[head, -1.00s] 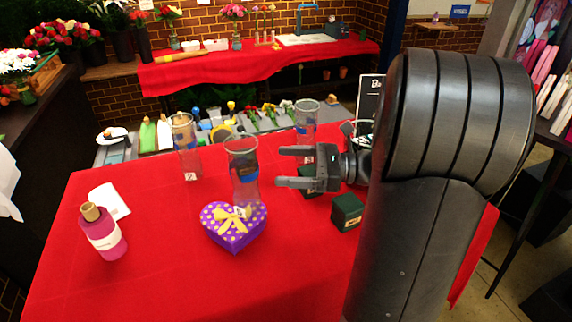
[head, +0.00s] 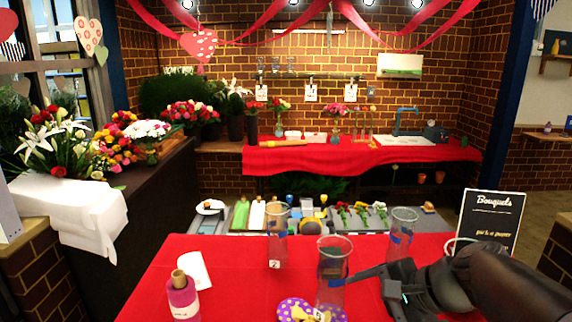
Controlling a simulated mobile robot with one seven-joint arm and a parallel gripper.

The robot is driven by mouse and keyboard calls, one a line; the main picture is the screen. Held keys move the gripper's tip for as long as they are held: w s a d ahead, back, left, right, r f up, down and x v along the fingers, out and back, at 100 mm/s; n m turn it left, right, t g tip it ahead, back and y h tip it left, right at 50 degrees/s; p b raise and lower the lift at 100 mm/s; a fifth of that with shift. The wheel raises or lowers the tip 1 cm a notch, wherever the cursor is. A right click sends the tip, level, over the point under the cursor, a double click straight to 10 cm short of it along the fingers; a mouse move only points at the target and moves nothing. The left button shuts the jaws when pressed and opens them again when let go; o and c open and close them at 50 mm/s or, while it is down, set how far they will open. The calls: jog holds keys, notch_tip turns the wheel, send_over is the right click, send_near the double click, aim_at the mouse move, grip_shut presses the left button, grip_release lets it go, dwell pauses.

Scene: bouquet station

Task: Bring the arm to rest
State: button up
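My gripper (head: 372,284) is at the lower right of the head view, just right of a clear glass vase (head: 333,272) on the red-covered table. One dark finger points left towards the vase, and the other is harder to make out. No held thing shows, and the gripper looks open and empty. My arm reaches in from the right edge, low over the table. I cannot tell whether the finger touches the vase.
Two more glass vases (head: 277,240) (head: 402,232) stand behind. A black "Bouquets" sign (head: 490,222) stands at the right. Table space (head: 235,285) between bottle and vases is clear.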

jog(key=s+f+n+h, duration=0.2)
jog(key=s+n+h, duration=0.4)
jog(key=n, duration=0.4)
jog(key=shift+s+a, duration=0.15)
jog(key=shift+s, duration=0.75)
jog(key=shift+o, duration=0.4)
jog(key=shift+s+d+n+h, duration=0.3)
jog(key=shift+s+n+h, duration=0.1)
jog(key=shift+n+h, duration=0.4)
